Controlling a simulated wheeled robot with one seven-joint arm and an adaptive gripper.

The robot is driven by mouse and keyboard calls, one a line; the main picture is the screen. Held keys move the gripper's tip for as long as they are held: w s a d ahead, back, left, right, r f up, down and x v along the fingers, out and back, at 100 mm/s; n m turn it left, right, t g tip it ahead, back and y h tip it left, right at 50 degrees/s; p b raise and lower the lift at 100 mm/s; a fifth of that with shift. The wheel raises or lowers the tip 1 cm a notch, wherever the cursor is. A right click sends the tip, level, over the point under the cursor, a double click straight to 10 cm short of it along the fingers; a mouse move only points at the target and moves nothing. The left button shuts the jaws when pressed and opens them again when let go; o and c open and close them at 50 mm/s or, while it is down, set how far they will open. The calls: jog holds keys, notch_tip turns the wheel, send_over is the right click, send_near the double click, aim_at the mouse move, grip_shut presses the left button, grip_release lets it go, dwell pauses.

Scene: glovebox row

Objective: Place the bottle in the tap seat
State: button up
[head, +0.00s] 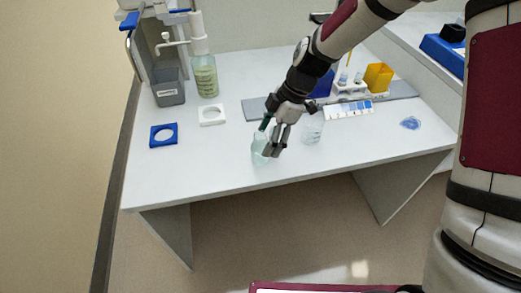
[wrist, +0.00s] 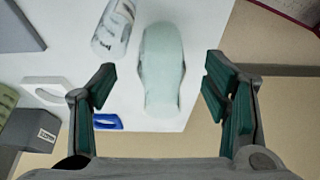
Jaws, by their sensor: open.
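The bottle (head: 259,158) is pale green and translucent, and stands near the front edge of the table. In the wrist view the bottle (wrist: 163,70) shows between the two spread fingers, with a gap on each side. My gripper (head: 269,138) is open around its upper part and partly hides it in the head view. Two square frames lie on the table at the left, a blue one (head: 163,135) and a white one (head: 211,115). I cannot tell which, if either, is the tap seat. A white tap (head: 172,42) stands behind them.
A clear beaker (head: 313,128) stands close right of my gripper. A bottle of greenish liquid (head: 206,76) and a grey bin (head: 169,92) stand at the back left. A grey mat (head: 255,108) and a yellow box (head: 378,77) are behind. The table's front left is clear.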

aim_at(260, 145)
jog(key=x, duration=0.5)
jog(key=shift+s+a+r, duration=0.1)
jog(key=shift+s, duration=0.05)
jog(key=c, duration=1.4)
jog(key=shift+r, duration=0.85)
notch_tip(260, 145, up, 2)
jog(key=shift+r, duration=0.1)
jog(key=s+d+p, duration=0.1)
jog(key=s+d, duration=0.3)
jog(key=s, duration=0.3)
jog(key=s+d+r, duration=0.1)
jog(key=s+d, duration=0.3)
jog(key=s, duration=0.3)
jog(key=shift+p, duration=0.4)
